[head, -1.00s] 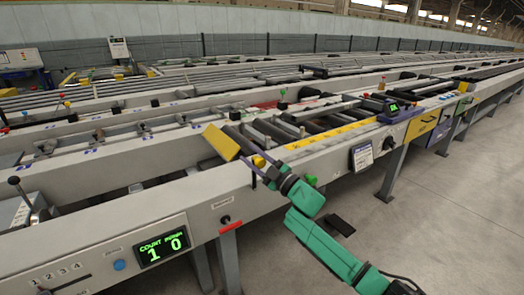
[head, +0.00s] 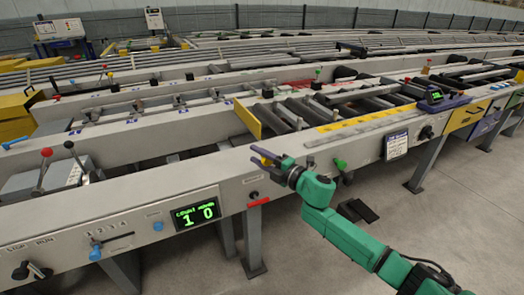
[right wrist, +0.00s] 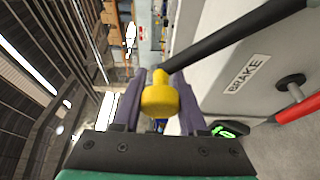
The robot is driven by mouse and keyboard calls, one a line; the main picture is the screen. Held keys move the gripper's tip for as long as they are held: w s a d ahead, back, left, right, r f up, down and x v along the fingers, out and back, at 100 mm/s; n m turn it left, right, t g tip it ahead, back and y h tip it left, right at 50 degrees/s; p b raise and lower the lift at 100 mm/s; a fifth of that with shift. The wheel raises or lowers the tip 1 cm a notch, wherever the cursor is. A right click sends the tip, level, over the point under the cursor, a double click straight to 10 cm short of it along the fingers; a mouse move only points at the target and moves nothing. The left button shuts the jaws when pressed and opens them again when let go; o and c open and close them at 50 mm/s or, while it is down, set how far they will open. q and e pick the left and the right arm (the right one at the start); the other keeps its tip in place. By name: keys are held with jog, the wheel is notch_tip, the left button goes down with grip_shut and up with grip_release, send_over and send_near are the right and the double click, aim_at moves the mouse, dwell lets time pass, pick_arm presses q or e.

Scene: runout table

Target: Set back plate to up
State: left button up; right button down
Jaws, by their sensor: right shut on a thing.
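The back plate (head: 247,118) is the yellow plate at the left end of the roller section in the head view. It stands on edge, leaning a little. My right gripper (head: 262,155) is in front of the machine's front beam, below the plate. In the right wrist view, the purple fingers of my right gripper (right wrist: 158,98) are shut on a yellow knob (right wrist: 160,100) at the end of a black lever (right wrist: 235,38). The lever's far end is out of that view. My left gripper is not in view.
A red handle (head: 259,202) sits on the beam below my gripper; a red handle also shows beside the BRAKE label (right wrist: 247,74) in the wrist view. A counter display (head: 197,210) and a green knob (head: 340,164) are nearby. Open floor lies at the right.

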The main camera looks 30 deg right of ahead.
jog(key=shift+a+f, duration=0.15)
jog(key=shift+f, duration=0.15)
jog(key=shift+c, duration=2.3)
grip_release()
jog(key=v, duration=1.4)
jog(key=shift+s, duration=0.25)
jog(key=shift+r, duration=0.1)
